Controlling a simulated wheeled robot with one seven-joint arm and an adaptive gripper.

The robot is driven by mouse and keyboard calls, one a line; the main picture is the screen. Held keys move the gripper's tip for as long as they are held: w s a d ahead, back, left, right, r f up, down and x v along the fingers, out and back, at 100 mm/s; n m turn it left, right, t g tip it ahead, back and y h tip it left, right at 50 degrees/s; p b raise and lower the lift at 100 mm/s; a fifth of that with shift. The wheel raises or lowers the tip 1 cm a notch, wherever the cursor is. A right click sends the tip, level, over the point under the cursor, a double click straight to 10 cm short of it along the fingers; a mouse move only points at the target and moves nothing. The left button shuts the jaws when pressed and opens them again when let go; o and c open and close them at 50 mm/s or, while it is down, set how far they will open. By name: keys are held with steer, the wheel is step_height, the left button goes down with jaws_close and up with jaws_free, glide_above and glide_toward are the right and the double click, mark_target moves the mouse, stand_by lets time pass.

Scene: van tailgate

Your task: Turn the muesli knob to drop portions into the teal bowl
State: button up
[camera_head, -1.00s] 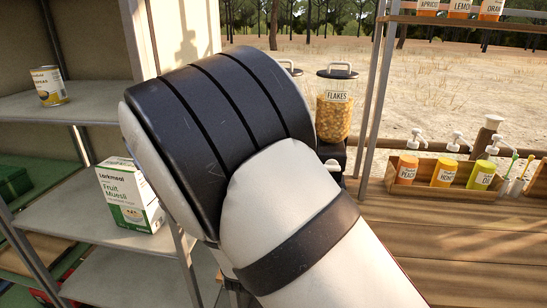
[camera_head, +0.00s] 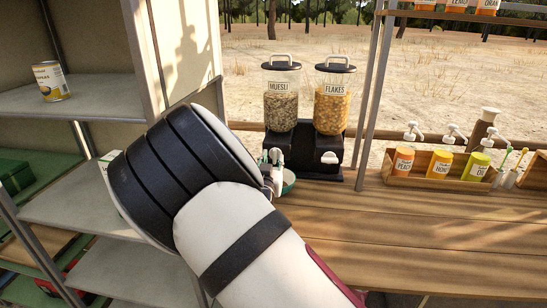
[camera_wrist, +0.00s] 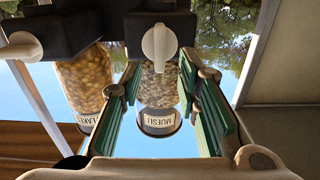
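The muesli dispenser (camera_head: 281,103) stands left of the flakes dispenser (camera_head: 332,103) on a black base. My gripper (camera_head: 273,162) is in front of the muesli side and hides its knob in the head view. In the upside-down wrist view, the white muesli knob (camera_wrist: 159,44) appears near the fingertips, lined up with the gap between them. My gripper (camera_wrist: 159,75) is open there, its green-padded fingers apart; I cannot tell whether they touch the knob. The teal bowl (camera_head: 289,182) is partly hidden behind my gripper, below the muesli side.
The flakes knob (camera_head: 329,158) is close on the right. A wooden box (camera_head: 433,180) of several sauce bottles stands further right, beside a metal shelf post (camera_head: 370,95). The wooden counter (camera_head: 420,235) in front is clear. A shelf unit with a can (camera_head: 50,80) is at the left.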

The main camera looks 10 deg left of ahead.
mark_target(278, 153)
steer(key=shift+w, duration=1.4)
steer(key=shift+d, duration=0.1)
jaws_close()
steer(key=m, duration=0.1)
steer(key=m+b, duration=0.1)
steer(key=m, duration=0.1)
steer(key=m+b, duration=0.1)
steer(key=shift+w+d+f+m, duration=0.1)
steer(key=shift+d+m, duration=0.2)
steer(key=shift+m, duration=0.1)
steer(key=m+b, duration=0.1)
steer(key=m, duration=0.1)
steer(key=m+b, duration=0.2)
steer(key=shift+d+f+m, duration=0.2)
steer(key=shift+m, duration=0.1)
steer(key=m+b, duration=0.2)
steer(key=b, duration=0.1)
steer(key=m+b, duration=0.3)
steer(key=b, duration=0.1)
steer(key=f+m+b, duration=0.1)
steer(key=m+b, duration=0.2)
steer(key=b, duration=0.1)
steer(key=shift+d, duration=0.15)
